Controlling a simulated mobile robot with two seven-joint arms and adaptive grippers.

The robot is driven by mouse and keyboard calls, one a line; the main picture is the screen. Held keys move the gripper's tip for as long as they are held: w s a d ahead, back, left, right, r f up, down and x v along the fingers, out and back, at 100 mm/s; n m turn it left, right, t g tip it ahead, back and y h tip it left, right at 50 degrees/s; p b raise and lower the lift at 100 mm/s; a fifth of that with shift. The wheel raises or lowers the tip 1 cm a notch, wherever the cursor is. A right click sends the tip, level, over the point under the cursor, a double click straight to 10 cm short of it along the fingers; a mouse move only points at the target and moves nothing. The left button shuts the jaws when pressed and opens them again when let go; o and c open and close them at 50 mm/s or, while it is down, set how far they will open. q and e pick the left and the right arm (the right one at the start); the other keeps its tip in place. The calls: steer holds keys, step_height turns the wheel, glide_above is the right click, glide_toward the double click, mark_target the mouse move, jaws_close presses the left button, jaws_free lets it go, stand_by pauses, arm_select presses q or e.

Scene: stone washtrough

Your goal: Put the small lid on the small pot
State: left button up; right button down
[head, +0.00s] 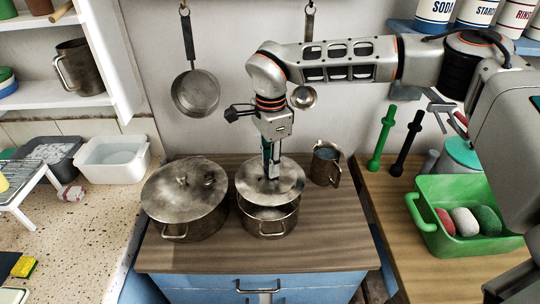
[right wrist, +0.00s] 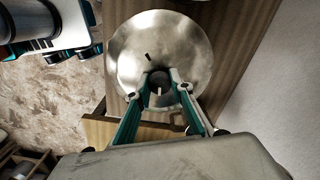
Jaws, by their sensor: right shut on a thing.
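The small lid (head: 270,184) is a round, worn grey metal disc. My right gripper (head: 271,168) is shut on its knob from above. In the right wrist view the two fingers (right wrist: 160,88) close around the knob, and the lid (right wrist: 160,38) spreads out beyond them. The small pot (head: 268,224) is a grey metal pot with side handles on the wooden top. The lid is above it and a little to the back, roughly level. The front of the pot's opening shows below the lid; its back rim is hidden. My left gripper is not in view.
A large lidded pot (head: 184,210) stands close on the left of the small pot. A metal jug (head: 326,164) stands close behind on the right. A pan (head: 196,93) and a ladle (head: 304,97) hang on the wall. The wooden top (head: 320,235) is clear in front.

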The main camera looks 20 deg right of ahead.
steer(key=shift+w+a+f, duration=0.1)
steer(key=shift+a+f, duration=0.05)
steer(key=shift+a, duration=0.05)
steer(key=shift+d+f+b, duration=0.1)
steer(key=shift+f+b, duration=0.2)
steer(key=shift+f, duration=0.35)
steer(key=shift+f+b, duration=0.55)
steer(key=shift+f, duration=0.5)
steer(key=shift+f+b, duration=0.1)
steer(key=shift+b, duration=0.2)
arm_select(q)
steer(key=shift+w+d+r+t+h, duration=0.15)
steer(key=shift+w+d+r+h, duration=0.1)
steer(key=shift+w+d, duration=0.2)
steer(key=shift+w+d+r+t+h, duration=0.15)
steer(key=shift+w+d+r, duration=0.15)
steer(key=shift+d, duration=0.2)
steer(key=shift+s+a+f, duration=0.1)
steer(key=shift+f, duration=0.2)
arm_select(e)
steer(key=shift+f, duration=0.2)
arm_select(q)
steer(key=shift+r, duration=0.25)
arm_select(e)
steer(key=shift+f, duration=0.1)
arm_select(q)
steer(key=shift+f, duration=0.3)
arm_select(e)
steer(key=shift+f, duration=0.6)
